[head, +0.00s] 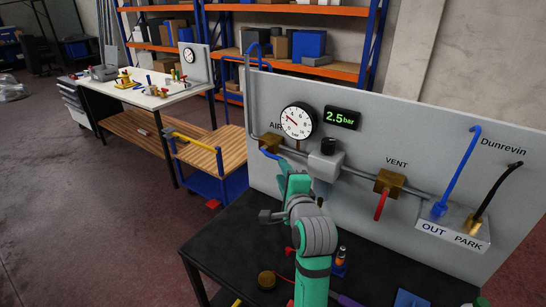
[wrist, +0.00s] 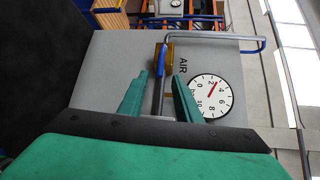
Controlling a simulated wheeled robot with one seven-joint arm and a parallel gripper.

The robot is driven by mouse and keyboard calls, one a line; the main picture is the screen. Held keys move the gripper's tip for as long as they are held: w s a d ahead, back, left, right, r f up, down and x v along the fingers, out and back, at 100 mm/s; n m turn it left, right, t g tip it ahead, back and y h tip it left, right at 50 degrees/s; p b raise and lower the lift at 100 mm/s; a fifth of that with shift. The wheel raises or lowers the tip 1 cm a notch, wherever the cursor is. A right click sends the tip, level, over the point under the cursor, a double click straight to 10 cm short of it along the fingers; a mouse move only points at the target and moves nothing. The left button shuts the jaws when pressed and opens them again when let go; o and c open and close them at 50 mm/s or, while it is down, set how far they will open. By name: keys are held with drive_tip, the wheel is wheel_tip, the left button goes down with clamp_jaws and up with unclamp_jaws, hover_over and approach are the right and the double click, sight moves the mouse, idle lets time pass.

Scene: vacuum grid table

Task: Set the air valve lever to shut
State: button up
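The brass air valve (head: 270,142) sits on the grey panel below the label AIR, and it also shows in the wrist view (wrist: 169,53). Its blue lever (head: 268,153) lies roughly along the pipe; in the wrist view the lever (wrist: 161,62) points from the valve toward my gripper. My gripper (head: 288,172) is in front of the panel, just below and right of the lever. In the wrist view its two green fingers (wrist: 160,76) are apart, one on each side of the lever's line, with nothing clearly gripped. The fingertips partly hide the lever's end in the head view.
A dial gauge (head: 298,120) and a display (head: 342,118) reading 2.5 bar are above the pipe. A regulator (head: 325,162) stands right of my gripper. The vent valve (head: 389,182) has a red lever hanging down. A black table (head: 235,240) lies below.

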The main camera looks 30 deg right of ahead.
sight(276, 158)
drive_tip(key=x, duration=1)
drive_tip(key=shift+w+d, duration=0.2)
drive_tip(key=shift+d, duration=0.1)
clamp_jaws()
